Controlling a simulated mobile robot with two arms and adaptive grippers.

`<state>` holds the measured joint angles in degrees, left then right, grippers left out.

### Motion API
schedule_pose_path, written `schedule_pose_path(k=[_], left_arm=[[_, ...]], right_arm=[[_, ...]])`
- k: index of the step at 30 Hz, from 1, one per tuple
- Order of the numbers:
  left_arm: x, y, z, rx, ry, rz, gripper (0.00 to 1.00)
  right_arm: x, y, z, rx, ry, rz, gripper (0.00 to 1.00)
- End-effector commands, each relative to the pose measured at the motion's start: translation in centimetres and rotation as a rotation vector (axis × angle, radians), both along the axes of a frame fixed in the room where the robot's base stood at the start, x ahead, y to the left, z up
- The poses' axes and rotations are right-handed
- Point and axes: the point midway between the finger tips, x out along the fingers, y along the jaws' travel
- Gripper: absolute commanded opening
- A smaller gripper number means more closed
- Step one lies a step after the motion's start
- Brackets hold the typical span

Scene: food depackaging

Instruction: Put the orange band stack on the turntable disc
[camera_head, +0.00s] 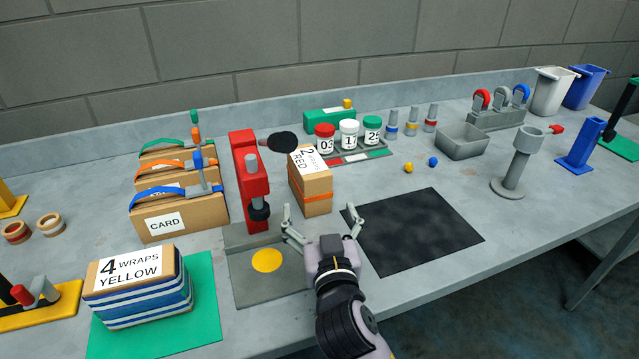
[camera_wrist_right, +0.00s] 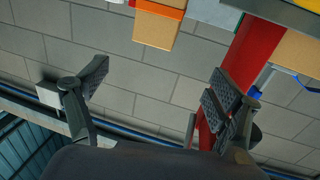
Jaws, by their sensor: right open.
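The orange band stack (camera_head: 312,190) is a brown block with an orange band near its lower part and a "2 … RED" label on top. It stands upright between the red post machine and the black mat; its lower part also shows at the top of the right wrist view (camera_wrist_right: 155,30). A yellow disc (camera_head: 267,260), which looks like the turntable disc, lies bare on the grey plate in front of the red post. My right gripper (camera_head: 319,214) is open and empty, just in front of the stack, fingers pointing toward it; both fingers show in the wrist view (camera_wrist_right: 160,82). My left gripper is out of view.
The red post machine (camera_head: 246,170) stands left of the stack. A blue-striped stack (camera_head: 145,302) sits on a green mat (camera_head: 207,315) at front left. Card boxes (camera_head: 190,220) stand behind it. The black mat (camera_head: 420,230) on the right is empty. Numbered jars (camera_head: 348,138) stand behind.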

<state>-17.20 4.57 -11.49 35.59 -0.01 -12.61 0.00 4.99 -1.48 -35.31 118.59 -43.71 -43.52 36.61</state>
Motion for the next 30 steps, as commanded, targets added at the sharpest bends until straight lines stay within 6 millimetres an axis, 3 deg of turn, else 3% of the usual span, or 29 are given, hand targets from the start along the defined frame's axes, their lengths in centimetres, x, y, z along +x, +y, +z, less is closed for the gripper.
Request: schedule_pose_path(k=[12,23,30], left_arm=[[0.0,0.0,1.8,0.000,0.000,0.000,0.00],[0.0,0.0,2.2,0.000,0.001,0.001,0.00],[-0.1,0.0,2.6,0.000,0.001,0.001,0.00]], right_arm=[[8.7,0.9,0.3,-0.003,-0.001,-0.002,0.85],[11.6,1.3,0.2,0.000,-0.002,-0.002,0.85],[14.8,1.6,0.2,0.000,-0.001,-0.003,0.85]])
